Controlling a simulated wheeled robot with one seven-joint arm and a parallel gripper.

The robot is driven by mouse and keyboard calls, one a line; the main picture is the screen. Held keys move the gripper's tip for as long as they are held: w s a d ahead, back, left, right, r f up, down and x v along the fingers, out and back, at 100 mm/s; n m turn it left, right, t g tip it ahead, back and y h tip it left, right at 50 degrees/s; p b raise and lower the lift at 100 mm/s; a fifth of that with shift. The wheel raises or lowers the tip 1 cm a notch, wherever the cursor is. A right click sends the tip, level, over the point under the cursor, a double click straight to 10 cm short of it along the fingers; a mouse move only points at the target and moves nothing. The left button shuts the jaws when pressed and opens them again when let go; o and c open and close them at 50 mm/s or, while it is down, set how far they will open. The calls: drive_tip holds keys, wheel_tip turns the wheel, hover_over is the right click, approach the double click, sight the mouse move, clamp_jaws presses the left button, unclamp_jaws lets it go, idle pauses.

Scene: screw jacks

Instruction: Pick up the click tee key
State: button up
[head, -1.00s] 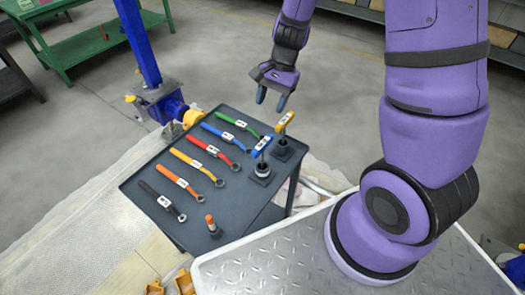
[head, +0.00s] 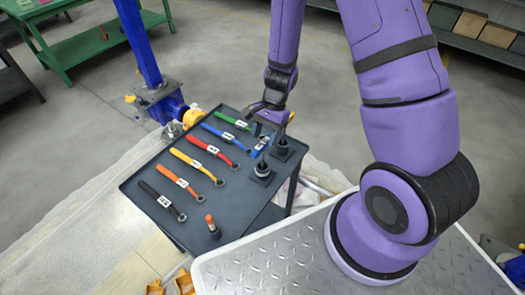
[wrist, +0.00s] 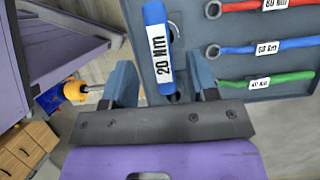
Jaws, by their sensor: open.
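The click tee key is a T-handled tool with a blue bar marked 20 Nm. In the head view its blue handle (head: 260,148) stands above a round dark holder on the tray, partly covered by my gripper (head: 266,134). In the wrist view the labelled blue handle (wrist: 158,45) runs lengthwise, its near end between the two open fingers, with space on both sides. My gripper (wrist: 162,88) is open and empty, pointing down. I cannot tell whether the fingertips are level with the handle.
A dark tray table (head: 150,165) holds a row of coloured wrenches to the left, including a green wrench (head: 232,119). An orange-topped tool (head: 210,222) stands at the front. A second tee tool's holder (head: 281,149) stands close beside the blue one. A blue jack post (head: 137,45) rises behind.

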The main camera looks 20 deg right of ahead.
sight(263, 142)
drive_tip(key=x, duration=0.4)
drive_tip(key=shift+d, duration=0.1)
clamp_jaws()
